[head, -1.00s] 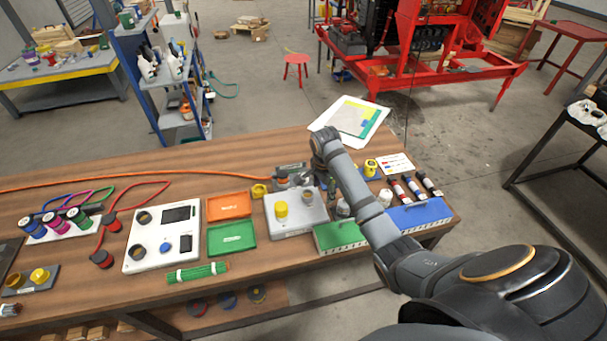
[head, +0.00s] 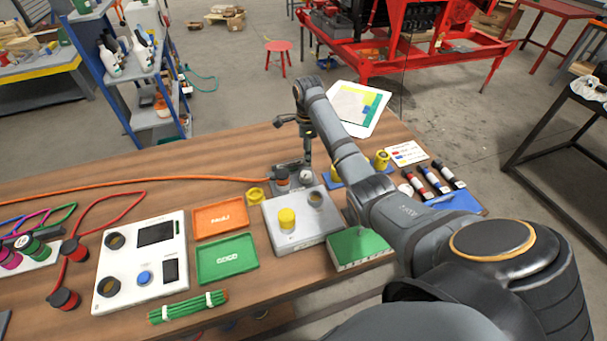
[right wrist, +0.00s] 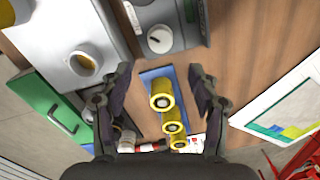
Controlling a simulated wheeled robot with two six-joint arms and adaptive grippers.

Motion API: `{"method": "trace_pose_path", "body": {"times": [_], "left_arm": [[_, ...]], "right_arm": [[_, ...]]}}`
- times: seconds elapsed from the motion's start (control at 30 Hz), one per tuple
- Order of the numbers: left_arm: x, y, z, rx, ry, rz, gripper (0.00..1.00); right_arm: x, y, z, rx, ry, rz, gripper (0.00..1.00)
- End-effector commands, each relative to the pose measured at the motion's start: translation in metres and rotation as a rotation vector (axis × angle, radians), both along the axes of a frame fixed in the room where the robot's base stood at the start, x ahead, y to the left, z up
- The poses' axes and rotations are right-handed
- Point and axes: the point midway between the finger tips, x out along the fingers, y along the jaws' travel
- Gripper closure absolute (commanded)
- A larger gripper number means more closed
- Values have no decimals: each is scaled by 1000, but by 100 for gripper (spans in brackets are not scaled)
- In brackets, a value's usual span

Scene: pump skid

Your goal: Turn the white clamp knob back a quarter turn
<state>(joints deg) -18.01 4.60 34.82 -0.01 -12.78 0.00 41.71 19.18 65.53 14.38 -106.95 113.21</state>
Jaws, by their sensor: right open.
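The white clamp knob (head: 305,176) sits on a small grey fixture (head: 285,188) at the back of the table. In the right wrist view the round white knob (right wrist: 159,39) has a dark mark on its face and lies beyond the fingertips. My right gripper (head: 307,158) points down, close to the knob in the head view. In the right wrist view my right gripper (right wrist: 160,72) is open and empty, with its two fingers apart. No contact with the knob shows there. My left gripper is not in view.
Yellow ringed cylinders (right wrist: 161,103) stand on a blue base near the open fingers. A grey box (head: 300,222) with a yellow cap stands in front of the fixture. An orange hose (head: 150,182) runs to the fixture. A green box (head: 357,250) lies under my right arm.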

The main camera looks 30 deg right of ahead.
Motion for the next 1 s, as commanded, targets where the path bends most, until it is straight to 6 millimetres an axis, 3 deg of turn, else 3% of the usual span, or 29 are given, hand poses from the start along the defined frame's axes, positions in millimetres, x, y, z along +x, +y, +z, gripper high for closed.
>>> {"method": "trace_pose_path", "body": {"times": [0.17, 0.33, 0.6, 0.8, 1.0], "left_arm": [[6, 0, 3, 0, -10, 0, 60], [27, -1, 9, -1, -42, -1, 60], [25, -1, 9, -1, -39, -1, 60], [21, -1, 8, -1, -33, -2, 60], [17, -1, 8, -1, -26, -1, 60]], "right_arm": [[0, 0, -7, 1, 3, 1, 38], [0, 0, -39, 2, 5, 1, 38], [1, 0, -91, 1, 3, 2, 38], [2, -1, -104, 0, 0, 2, 38], [2, -1, -104, 0, 0, 2, 38]]}}
